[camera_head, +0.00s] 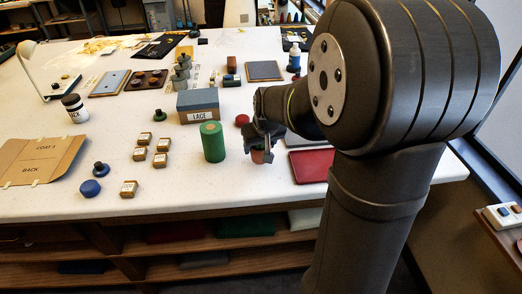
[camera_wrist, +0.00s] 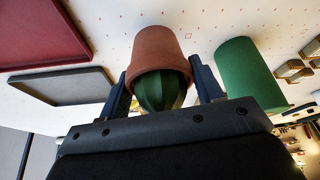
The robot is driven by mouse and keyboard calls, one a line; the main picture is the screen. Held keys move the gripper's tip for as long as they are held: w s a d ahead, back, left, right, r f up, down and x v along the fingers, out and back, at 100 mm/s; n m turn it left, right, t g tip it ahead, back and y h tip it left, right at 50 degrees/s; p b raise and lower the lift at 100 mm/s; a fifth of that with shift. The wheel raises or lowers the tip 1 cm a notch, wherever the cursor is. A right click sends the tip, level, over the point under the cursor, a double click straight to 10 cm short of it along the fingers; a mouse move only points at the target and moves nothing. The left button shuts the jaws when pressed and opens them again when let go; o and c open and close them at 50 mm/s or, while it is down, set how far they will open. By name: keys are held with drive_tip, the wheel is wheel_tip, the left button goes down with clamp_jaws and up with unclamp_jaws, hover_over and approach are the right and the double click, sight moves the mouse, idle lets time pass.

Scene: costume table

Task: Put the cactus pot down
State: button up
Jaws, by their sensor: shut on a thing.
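The cactus pot is a small terracotta pot with a ribbed green cactus. In the head view the pot (camera_head: 259,156) is at the table's front half, between the green cylinder and the red tray, partly hidden by my gripper. In the wrist view the pot (camera_wrist: 158,50) and cactus (camera_wrist: 158,90) sit between the two fingers. My gripper (camera_head: 264,143) comes down over the cactus and is shut on the pot; the fingers also show in the wrist view (camera_wrist: 160,85). I cannot tell whether the pot's base touches the white table (camera_head: 230,187).
A green cylinder (camera_head: 212,142) stands close left of the pot. A red tray (camera_head: 312,166) and a grey tray (camera_wrist: 62,86) lie to its right in the head view. A LACE box (camera_head: 198,106) stands behind. The table in front of the pot is clear to its edge.

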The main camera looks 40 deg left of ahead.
drive_tip(key=shift+f, duration=1.25)
drive_tip(key=shift+f, duration=0.2)
drive_tip(key=o, duration=1.1)
drive_tip(key=shift+r, duration=0.1)
drive_tip(key=v, duration=1.2)
drive_tip(key=shift+r, duration=0.15)
